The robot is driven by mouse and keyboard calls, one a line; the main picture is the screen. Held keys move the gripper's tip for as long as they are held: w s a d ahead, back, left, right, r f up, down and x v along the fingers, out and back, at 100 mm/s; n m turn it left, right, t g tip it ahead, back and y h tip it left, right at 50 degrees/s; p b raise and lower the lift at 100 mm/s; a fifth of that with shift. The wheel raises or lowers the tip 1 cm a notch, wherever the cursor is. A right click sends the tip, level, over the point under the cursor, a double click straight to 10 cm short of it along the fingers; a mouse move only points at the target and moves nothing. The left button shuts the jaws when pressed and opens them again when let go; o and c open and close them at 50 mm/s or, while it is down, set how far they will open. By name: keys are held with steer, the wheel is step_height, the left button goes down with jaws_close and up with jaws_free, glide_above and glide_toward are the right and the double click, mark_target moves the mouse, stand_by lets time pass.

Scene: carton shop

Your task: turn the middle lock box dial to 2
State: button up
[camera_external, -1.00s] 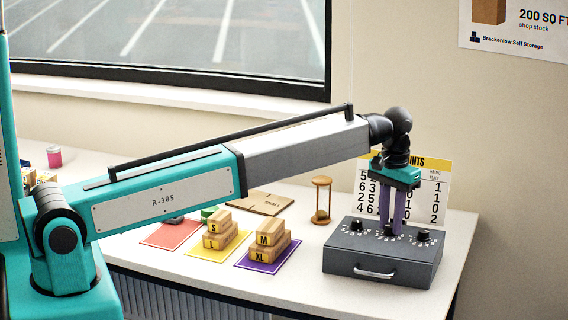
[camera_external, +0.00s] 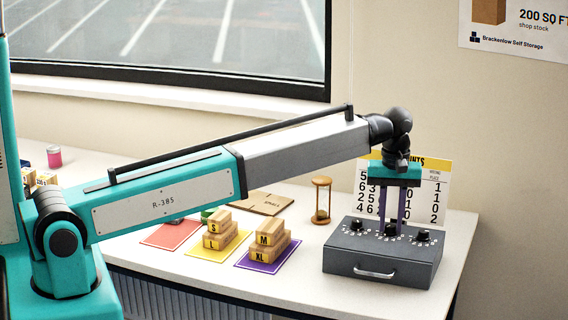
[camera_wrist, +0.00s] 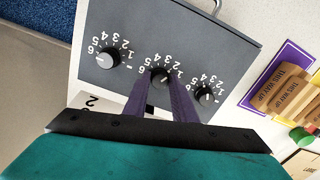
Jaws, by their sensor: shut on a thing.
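The dark grey lock box (camera_external: 350,262) stands on the right end of the white table, with three black dials on its sloped top. My gripper (camera_external: 391,222) points down, with its purple fingers shut on the middle dial (camera_external: 391,230). In the wrist view the fingers (camera_wrist: 161,80) sit on both sides of the middle dial (camera_wrist: 160,74), which has a printed ring of numbers. I cannot clearly read its pointer. The other dials, one at the left (camera_wrist: 107,58) and one at the right (camera_wrist: 206,94) of the wrist view, are untouched.
A card with number rows (camera_external: 437,190) stands behind the box. An hourglass (camera_external: 321,200) stands left of it. Table in front of the hourglass is clear.

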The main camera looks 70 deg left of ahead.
mark_target(390, 225)
stand_by(0.4)
steer(key=o, duration=1)
steer(key=shift+o, duration=0.2)
step_height(390, 225, up, 14)
steer(key=b, duration=0.3)
steer(key=shift+f, duration=0.1)
